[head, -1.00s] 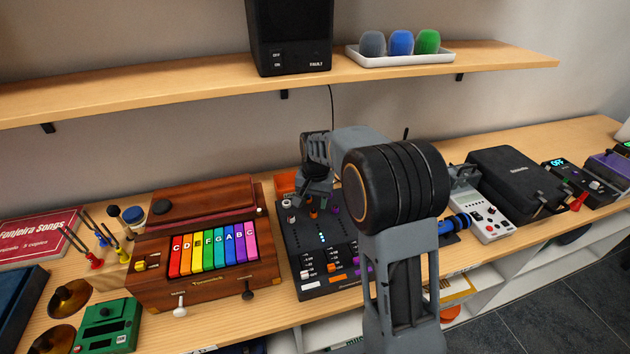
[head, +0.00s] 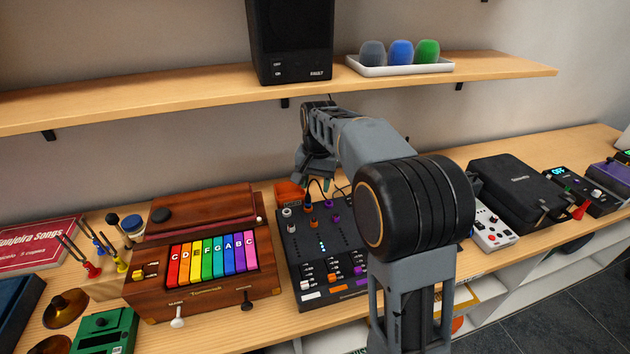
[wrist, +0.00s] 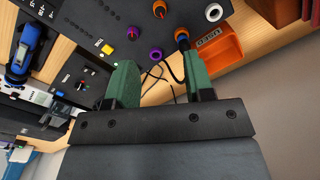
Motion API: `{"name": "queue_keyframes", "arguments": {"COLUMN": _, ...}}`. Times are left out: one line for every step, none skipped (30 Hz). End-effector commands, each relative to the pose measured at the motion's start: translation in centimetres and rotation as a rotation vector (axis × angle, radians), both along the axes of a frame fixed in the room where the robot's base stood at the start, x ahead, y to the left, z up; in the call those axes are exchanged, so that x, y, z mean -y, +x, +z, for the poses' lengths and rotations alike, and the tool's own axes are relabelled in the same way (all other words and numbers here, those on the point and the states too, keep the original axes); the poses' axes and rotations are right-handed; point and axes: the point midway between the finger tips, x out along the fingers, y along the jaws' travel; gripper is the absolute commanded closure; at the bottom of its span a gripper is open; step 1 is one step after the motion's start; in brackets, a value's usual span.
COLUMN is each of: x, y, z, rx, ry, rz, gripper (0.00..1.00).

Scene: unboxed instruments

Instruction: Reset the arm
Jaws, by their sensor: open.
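My gripper (head: 314,180) is above the back of the black mixer (head: 318,240), in front of the wall and below the shelf. In the wrist view its two green fingertips (wrist: 158,85) stand apart with nothing between them. The mixer (wrist: 125,22) shows beyond the fingers, with orange, purple and white knobs or plugs. A thin black cable lies behind the mixer, and the wrist view shows it between and past the fingers. In the head view my arm hides the area to the right of the mixer.
An orange bin (head: 290,192) sits behind the mixer, close to my gripper. A wooden keyboard box (head: 205,292) stands left, tuning forks further left. A black case (head: 518,190) lies right. Above, the shelf (head: 200,95) holds a black speaker (head: 291,40) and a white tray (head: 400,68).

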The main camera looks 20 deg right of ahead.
Motion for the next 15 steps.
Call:
{"name": "queue_keyframes", "arguments": {"x": 0.0, "y": 0.0, "z": 0.0, "rx": 0.0, "ry": 0.0, "rz": 0.0, "gripper": 0.52}}
{"name": "queue_keyframes", "arguments": {"x": 0.0, "y": 0.0, "z": 0.0, "rx": 0.0, "ry": 0.0, "rz": 0.0, "gripper": 0.52}}
{"name": "queue_keyframes", "arguments": {"x": 0.0, "y": 0.0, "z": 0.0, "rx": 0.0, "ry": 0.0, "rz": 0.0, "gripper": 0.52}}
{"name": "queue_keyframes", "arguments": {"x": 0.0, "y": 0.0, "z": 0.0, "rx": 0.0, "ry": 0.0, "rz": 0.0, "gripper": 0.52}}
{"name": "queue_keyframes", "arguments": {"x": 0.0, "y": 0.0, "z": 0.0, "rx": 0.0, "ry": 0.0, "rz": 0.0, "gripper": 0.52}}
{"name": "queue_keyframes", "arguments": {"x": 0.0, "y": 0.0, "z": 0.0, "rx": 0.0, "ry": 0.0, "rz": 0.001, "gripper": 0.52}}
{"name": "queue_keyframes", "arguments": {"x": 0.0, "y": 0.1, "z": 0.0, "rx": 0.004, "ry": 0.0, "rz": 0.019, "gripper": 0.52}}
{"name": "queue_keyframes", "arguments": {"x": 0.0, "y": 0.3, "z": 0.0, "rx": 0.017, "ry": -0.002, "rz": 0.042, "gripper": 0.52}}
{"name": "queue_keyframes", "arguments": {"x": 0.0, "y": 0.2, "z": -0.8, "rx": 0.021, "ry": -0.005, "rz": 0.084, "gripper": 0.52}}
{"name": "queue_keyframes", "arguments": {"x": 0.1, "y": -0.2, "z": -1.9, "rx": 0.011, "ry": -0.008, "rz": 0.116, "gripper": 0.52}}
{"name": "queue_keyframes", "arguments": {"x": 0.1, "y": -0.7, "z": -2.5, "rx": 0.01, "ry": -0.009, "rz": 0.144, "gripper": 0.52}}
{"name": "queue_keyframes", "arguments": {"x": 0.1, "y": -1.7, "z": -2.9, "rx": 0.016, "ry": -0.013, "rz": 0.181, "gripper": 0.52}}
{"name": "queue_keyframes", "arguments": {"x": 0.1, "y": -2.6, "z": -3.0, "rx": 0.022, "ry": -0.017, "rz": 0.211, "gripper": 0.52}}
{"name": "queue_keyframes", "arguments": {"x": 0.1, "y": -3.6, "z": -3.1, "rx": 0.033, "ry": -0.02, "rz": 0.242, "gripper": 0.52}}
{"name": "queue_keyframes", "arguments": {"x": 0.0, "y": -5.0, "z": -3.2, "rx": 0.048, "ry": -0.027, "rz": 0.282, "gripper": 0.52}}
